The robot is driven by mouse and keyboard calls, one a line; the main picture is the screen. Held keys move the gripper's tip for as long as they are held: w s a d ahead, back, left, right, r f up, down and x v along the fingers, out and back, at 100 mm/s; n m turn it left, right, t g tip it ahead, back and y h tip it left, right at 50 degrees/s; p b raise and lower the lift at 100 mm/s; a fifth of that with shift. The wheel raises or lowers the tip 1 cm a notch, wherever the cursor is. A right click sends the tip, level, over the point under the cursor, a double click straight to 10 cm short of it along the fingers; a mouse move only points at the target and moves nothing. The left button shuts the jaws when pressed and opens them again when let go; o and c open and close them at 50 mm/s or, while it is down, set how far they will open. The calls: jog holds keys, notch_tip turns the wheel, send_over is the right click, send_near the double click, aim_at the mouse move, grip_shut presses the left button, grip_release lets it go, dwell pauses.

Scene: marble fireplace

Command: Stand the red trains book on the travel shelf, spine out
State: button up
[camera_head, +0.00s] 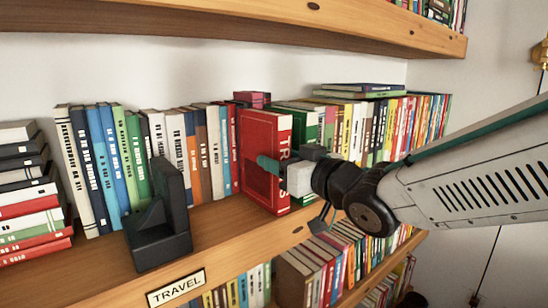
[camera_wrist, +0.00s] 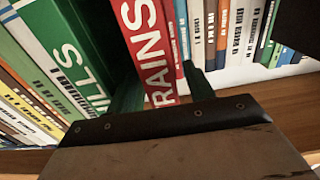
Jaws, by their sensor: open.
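The red trains book (camera_head: 264,150) stands upright on the travel shelf (camera_head: 225,225), its lettered spine facing out; it juts forward of the row. In the wrist view the red book (camera_wrist: 140,35) shows its spine with "TRAINS" on it. My gripper (camera_head: 280,165) is open, with one green finger along the book's front cover. In the wrist view my gripper (camera_wrist: 163,90) has a finger on each side of the spine; I cannot tell whether they touch it. The far finger is hidden in the head view.
A TRAVEL label (camera_head: 176,287) is on the shelf edge. A black bookend (camera_head: 160,225) stands left of the red book, with bare shelf between. Green books (camera_head: 303,122) stand close on its right. Stacked books (camera_head: 30,195) lie at far left. Another shelf (camera_head: 300,25) is above.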

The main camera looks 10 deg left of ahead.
jog(key=v, duration=0.9)
jog(key=shift+d, duration=0.1)
jog(key=s+d+f+m+g+h, duration=0.1)
jog(key=d+f+m+h, duration=0.4)
jog(key=d, duration=0.6)
jog(key=d+f+m+g+h, duration=0.15)
jog(key=d+f+h, duration=0.25)
jog(key=d+h, duration=0.55)
jog(key=s+d+f+m+g, duration=0.1)
jog(key=s+d+f+g, duration=0.1)
jog(key=s, duration=0.7)
jog(key=s+d+f+m+g+y, duration=0.1)
jog(key=s+d+f+m+g, duration=0.1)
jog(key=s+d+g, duration=0.3)
jog(key=s+g, duration=0.1)
jog(key=s, duration=0.3)
jog(key=shift+s+f, duration=0.2)
jog(key=shift+f, duration=0.2)
